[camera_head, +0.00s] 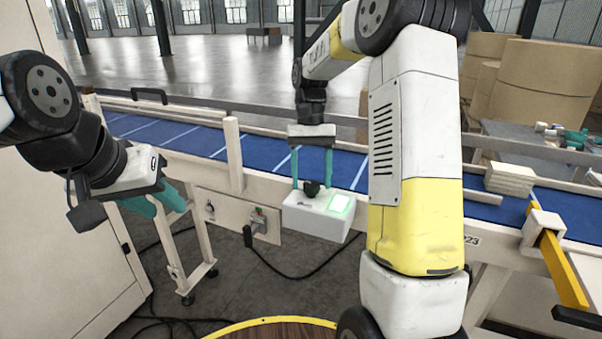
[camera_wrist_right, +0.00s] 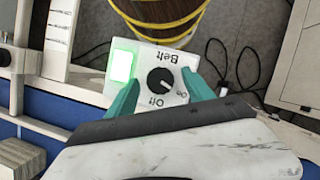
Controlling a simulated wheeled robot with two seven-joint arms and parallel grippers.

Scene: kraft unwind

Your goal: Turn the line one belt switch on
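The belt switch is a white box (camera_head: 316,218) on the near side of the conveyor, with a black rotary knob (camera_head: 311,188) and a lit green lamp (camera_head: 340,203). In the right wrist view the knob (camera_wrist_right: 160,80) sits among the labels Belt, Off and On; a small pale mark on it faces toward the On side. My right gripper (camera_head: 311,183) is open, with one teal finger on each side of the knob and visible gaps. Its fingers also show in the right wrist view (camera_wrist_right: 160,92). My left gripper (camera_head: 163,206) is open and empty, left of the box.
The blue conveyor belt (camera_head: 197,139) runs behind the switch box. A panel with small controls (camera_head: 236,217) is to its left, with a black cable hanging below. Pale stacked blocks (camera_head: 510,178) rest on the conveyor at right. Large brown rolls (camera_head: 545,80) stand behind.

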